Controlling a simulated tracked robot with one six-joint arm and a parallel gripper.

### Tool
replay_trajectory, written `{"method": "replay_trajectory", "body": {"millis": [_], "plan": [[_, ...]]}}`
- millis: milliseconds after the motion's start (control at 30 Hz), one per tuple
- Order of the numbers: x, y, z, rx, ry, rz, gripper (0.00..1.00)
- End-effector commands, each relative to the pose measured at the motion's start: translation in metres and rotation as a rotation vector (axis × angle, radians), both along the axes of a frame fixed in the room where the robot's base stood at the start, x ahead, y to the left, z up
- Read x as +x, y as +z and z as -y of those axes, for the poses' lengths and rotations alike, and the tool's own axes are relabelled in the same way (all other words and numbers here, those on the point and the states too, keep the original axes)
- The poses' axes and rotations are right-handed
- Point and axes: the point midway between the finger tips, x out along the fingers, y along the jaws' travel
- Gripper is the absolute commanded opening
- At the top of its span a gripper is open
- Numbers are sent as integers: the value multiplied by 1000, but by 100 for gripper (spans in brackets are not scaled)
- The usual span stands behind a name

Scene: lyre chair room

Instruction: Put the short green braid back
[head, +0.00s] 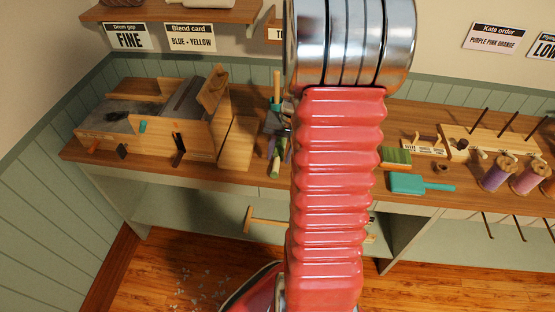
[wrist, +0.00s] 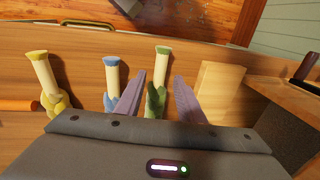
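In the wrist view, the green braid (wrist: 154,101) has a cream rod-like part with a green end, and it is over the wooden worktop. My gripper (wrist: 159,77) has two purple fingers, spread apart, one on each side of the green braid. I see a gap on the right side; whether the left finger touches the braid I cannot tell. The braid's lower end is hidden by my gripper body. In the head view, a green piece (head: 275,168) shows beside my red arm, which hides most of that spot.
A wooden block (wrist: 219,90) is close on the right. In the head view, a teal dustpan-like tool (head: 410,184) and spools (head: 497,174) lie to the right.

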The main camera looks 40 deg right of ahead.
Motion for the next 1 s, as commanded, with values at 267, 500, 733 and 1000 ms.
{"method": "replay_trajectory", "body": {"millis": [267, 500, 733, 1000], "plan": [[-8, 49, 6, -3, 0, 3, 35], [-13, 77, 8, -2, 0, 1, 35], [-14, 83, 8, 1, 0, -1, 35], [-14, 82, 8, 1, 1, 0, 35]]}}
